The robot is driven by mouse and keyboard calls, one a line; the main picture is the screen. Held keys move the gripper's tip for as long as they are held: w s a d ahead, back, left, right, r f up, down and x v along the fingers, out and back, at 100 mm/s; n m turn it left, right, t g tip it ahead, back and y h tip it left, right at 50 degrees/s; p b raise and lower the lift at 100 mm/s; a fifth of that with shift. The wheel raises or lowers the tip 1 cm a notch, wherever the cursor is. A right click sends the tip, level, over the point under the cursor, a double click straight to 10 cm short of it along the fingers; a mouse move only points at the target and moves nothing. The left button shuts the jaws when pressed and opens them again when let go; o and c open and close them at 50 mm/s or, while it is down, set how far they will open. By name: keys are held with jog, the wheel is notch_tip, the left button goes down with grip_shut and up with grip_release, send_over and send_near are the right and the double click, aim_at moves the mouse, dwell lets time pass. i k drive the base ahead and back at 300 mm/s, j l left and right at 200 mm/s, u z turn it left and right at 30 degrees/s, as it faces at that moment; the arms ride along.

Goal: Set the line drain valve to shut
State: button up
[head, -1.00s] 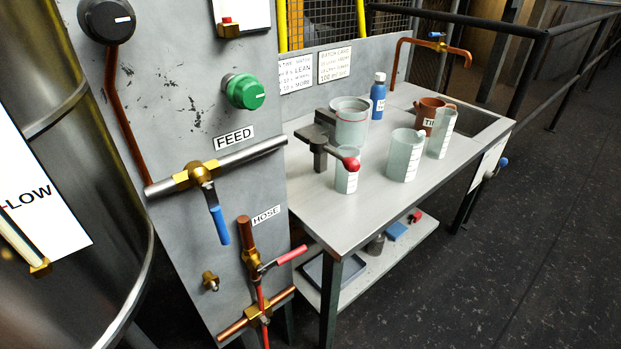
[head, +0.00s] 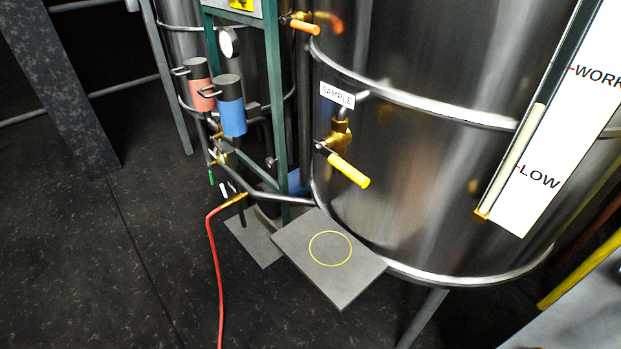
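No valve in the head view carries a line drain label that I can read. A brass valve with a yellow handle (head: 349,171) sits on the steel tank under a SAMPLE label (head: 337,95); its handle slants down to the right. Another valve with an orange handle (head: 305,26) is at the top. Small brass fittings (head: 217,158) sit on the pipework below the filters, with a small green piece (head: 211,178) hanging there. A red hose (head: 214,260) runs from a brass fitting (head: 234,199) to the floor. My gripper is not in view.
The large steel tank (head: 420,180) with a LOW/WORK level board (head: 565,120) fills the right. Red (head: 200,88) and blue (head: 232,108) filter housings hang by a green frame. A grey plate (head: 330,275) with a yellow ring juts out below. Dark floor at left is open.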

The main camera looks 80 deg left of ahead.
aim_at(221, 185)
jog(key=u, duration=1.6)
jog(key=i+j+u, duration=0.2)
jog(key=u, duration=0.15)
jog(key=i+j+u, duration=0.5)
jog(key=u, duration=0.15)
